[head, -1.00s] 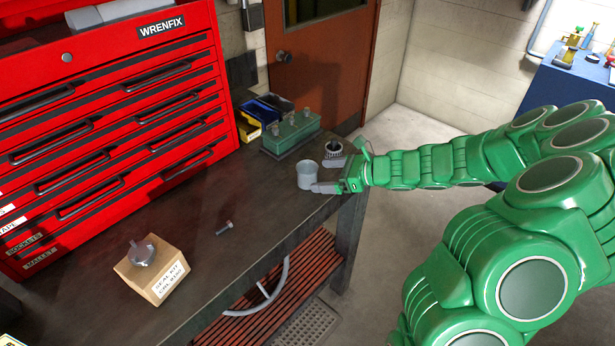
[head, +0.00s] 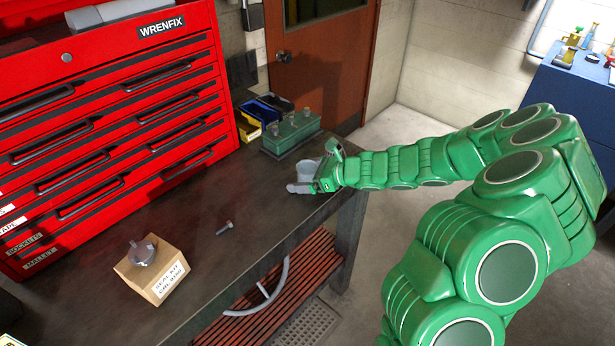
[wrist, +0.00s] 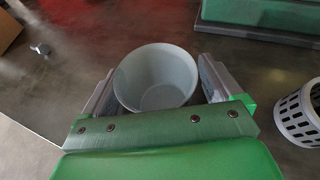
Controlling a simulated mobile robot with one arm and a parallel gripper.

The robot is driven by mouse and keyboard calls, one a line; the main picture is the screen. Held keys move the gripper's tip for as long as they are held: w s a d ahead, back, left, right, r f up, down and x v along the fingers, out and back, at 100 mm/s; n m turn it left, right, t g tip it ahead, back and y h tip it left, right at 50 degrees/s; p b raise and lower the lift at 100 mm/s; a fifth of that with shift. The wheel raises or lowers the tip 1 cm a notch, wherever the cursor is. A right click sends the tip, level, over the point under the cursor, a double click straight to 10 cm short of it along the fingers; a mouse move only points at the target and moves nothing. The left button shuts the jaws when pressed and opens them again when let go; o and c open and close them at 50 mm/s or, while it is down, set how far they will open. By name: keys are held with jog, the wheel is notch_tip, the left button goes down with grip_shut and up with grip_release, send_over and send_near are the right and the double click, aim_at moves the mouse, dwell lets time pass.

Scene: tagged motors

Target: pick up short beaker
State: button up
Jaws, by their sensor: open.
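The short beaker, a plain grey cup, stands on the dark workbench (head: 190,245); in the head view the beaker (head: 304,172) is partly hidden by my gripper (head: 307,179). In the wrist view the beaker (wrist: 156,76) stands upright with its open mouth toward the camera. My gripper (wrist: 154,88) is open, with one finger on each side of the beaker. A narrow gap shows at the right finger; whether the left finger touches the beaker, I cannot tell.
A slotted light cup (wrist: 300,112) stands right of my gripper. A green block with knobs (head: 290,134) is behind the beaker. A red tool chest (head: 110,110), a bolt (head: 224,228) and a cardboard box (head: 152,270) are to the left. The bench's front edge is close.

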jog(key=shift+a, duration=0.1)
jog(key=shift+c, duration=0.4)
jog(key=c, duration=1)
jog(key=shift+o, duration=0.2)
jog(key=shift+r, duration=0.4)
notch_tip(320, 180, up, 2)
jog(key=shift+r, duration=0.1)
jog(key=s+d+r, duration=0.2)
jog(key=s+r, duration=0.8)
jog(key=s, duration=0.3)
jog(key=shift+s+d, duration=0.3)
jog(key=shift+d, duration=0.1)
